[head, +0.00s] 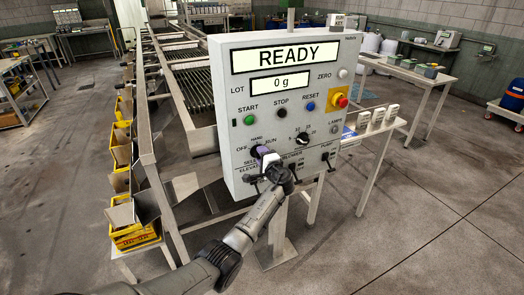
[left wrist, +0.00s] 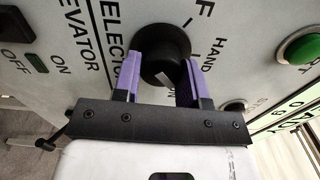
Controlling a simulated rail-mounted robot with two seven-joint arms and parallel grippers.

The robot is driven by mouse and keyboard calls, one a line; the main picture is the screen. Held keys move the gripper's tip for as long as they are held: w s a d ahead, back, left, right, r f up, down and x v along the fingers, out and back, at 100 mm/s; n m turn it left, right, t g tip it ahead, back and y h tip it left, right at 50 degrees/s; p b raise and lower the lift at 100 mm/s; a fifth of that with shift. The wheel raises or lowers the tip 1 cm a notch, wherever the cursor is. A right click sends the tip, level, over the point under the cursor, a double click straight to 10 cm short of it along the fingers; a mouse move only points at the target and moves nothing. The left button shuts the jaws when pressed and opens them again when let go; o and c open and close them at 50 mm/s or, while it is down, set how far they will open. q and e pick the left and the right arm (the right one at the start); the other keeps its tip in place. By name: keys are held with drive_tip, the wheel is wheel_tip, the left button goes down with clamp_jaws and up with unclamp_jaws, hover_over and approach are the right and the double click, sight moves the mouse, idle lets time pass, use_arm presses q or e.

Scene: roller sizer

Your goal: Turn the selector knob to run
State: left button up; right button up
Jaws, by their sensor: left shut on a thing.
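The grey control panel (head: 290,110) stands upright and its display reads READY and 0 g. The black round selector knob (left wrist: 165,48) shows in the left wrist view, with a pale pointer mark on its face. My left gripper (left wrist: 163,62) is shut on the knob, one purple finger on each side. In the head view my left gripper (head: 264,154) reaches the panel's lower left and hides most of the knob. The labels OFF, HAND and RUN show around it there. The pointer's exact setting is hard to tell. My right gripper is not in view.
START (head: 249,120), STOP and RESET buttons sit above the knob, with a red emergency button (head: 340,100) at the right. Another black knob (head: 302,138) is to the right. The elevator switch (left wrist: 36,62) is close to my left gripper. The roller machine (head: 185,75) stands behind the panel.

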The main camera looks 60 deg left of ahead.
use_arm(q)
drive_tip(key=shift+m+p, duration=0.75)
drive_tip(key=shift+m, duration=0.35)
drive_tip(key=o, duration=0.9)
drive_tip(key=shift+s+d+p, duration=0.3)
drive_tip(key=shift+d, duration=2)
drive_tip(key=shift+s+d+p, duration=0.25)
drive_tip(key=shift+s+d, duration=0.05)
drive_tip(key=shift+d, duration=2)
drive_tip(key=shift+s+d+p, duration=0.3)
drive_tip(key=shift+d, duration=2)
